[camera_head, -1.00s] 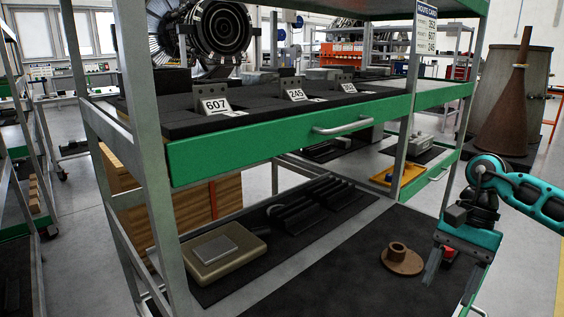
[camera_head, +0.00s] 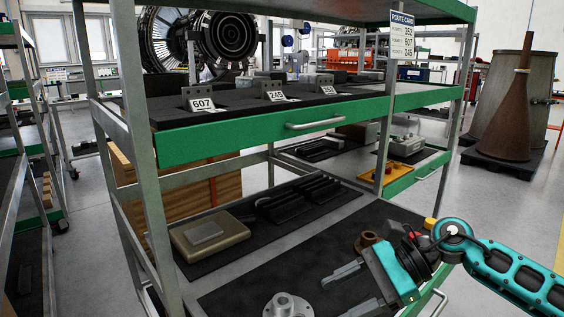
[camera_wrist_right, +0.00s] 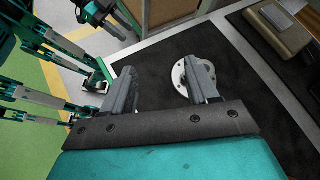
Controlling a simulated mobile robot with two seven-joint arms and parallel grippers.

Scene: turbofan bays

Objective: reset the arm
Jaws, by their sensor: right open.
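My right arm (camera_head: 515,275) comes in from the right, teal and black. My right gripper (camera_head: 352,290) is open and empty, its two grey fingers pointing left over the lower shelf's dark mat (camera_head: 320,235). In the right wrist view the spread fingers of the gripper (camera_wrist_right: 160,90) have nothing between them. A round silver flange (camera_head: 287,306) lies on the mat left of the fingers; in the wrist view the flange (camera_wrist_right: 193,72) shows partly behind the right-hand finger.
A brown flanged part (camera_head: 366,242) sits behind my right gripper, partly hidden. A beige box (camera_head: 210,238) and black holders (camera_head: 300,198) are farther left on the shelf. The green-edged upper shelf (camera_head: 240,138) and a grey post (camera_head: 385,155) stand close.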

